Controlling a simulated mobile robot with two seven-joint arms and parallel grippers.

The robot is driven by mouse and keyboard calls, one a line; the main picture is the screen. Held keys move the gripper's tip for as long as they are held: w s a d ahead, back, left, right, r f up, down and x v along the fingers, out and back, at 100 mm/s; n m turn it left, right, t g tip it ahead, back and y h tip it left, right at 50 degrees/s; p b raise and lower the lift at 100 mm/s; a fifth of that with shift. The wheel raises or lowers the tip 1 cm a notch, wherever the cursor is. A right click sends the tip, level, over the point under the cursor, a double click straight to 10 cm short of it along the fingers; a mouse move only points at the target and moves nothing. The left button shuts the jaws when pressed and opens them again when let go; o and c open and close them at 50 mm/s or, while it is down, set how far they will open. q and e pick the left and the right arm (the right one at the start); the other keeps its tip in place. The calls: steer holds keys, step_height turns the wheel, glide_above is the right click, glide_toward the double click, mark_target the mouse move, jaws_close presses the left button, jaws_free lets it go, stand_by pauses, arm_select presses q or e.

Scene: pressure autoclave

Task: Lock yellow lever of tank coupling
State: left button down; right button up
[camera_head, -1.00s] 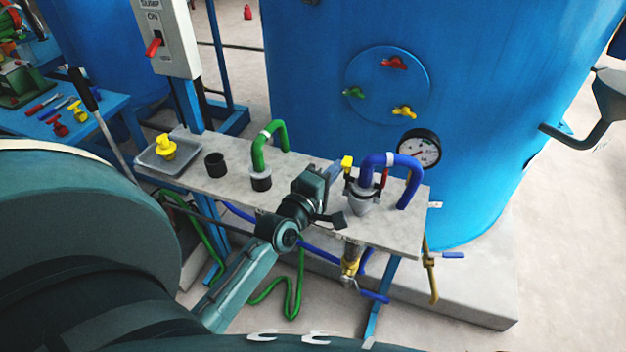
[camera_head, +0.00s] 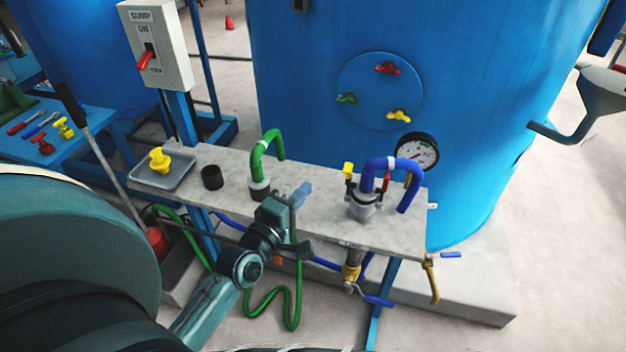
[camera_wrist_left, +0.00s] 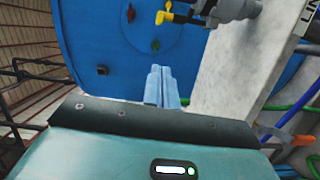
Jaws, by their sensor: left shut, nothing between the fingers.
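The grey tank coupling (camera_head: 364,204) stands on the bench with the blue hose (camera_head: 400,163) on it. Its yellow lever (camera_head: 348,168) stands up on the coupling's left side. A red lever (camera_head: 386,181) is at its right side, partly behind the hose. In the left wrist view, the yellow lever (camera_wrist_left: 165,15) and the coupling (camera_wrist_left: 236,8) show at the top edge, beyond my fingertips. My left gripper (camera_head: 303,191) is left of the coupling, apart from the lever. Its light blue fingers (camera_wrist_left: 161,84) are together and empty. My right gripper is out of view.
The grey bench (camera_head: 325,220) also carries a green hose (camera_head: 257,160), a black cup (camera_head: 212,178) and a tray (camera_head: 146,180) with a yellow fitting. The blue tank (camera_head: 300,90) with a gauge (camera_head: 417,152) stands behind. Bench space between the hoses is clear.

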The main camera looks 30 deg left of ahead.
arm_select(q)
steer(key=shift+s+a, duration=0.1)
steer(key=shift+s, duration=1.55)
steer(key=s+d+f+m+g+h+p, duration=0.1)
steer(key=s+d+f+m+g+h, duration=0.2)
steer(key=m, duration=1.7)
steer(key=s+d+f+g, duration=0.4)
steer(key=s+d+f, duration=0.4)
steer(key=d+f, duration=0.1)
steer(key=shift+d+f, duration=0.4)
steer(key=shift+f, duration=0.3)
steer(key=shift+s, duration=0.1)
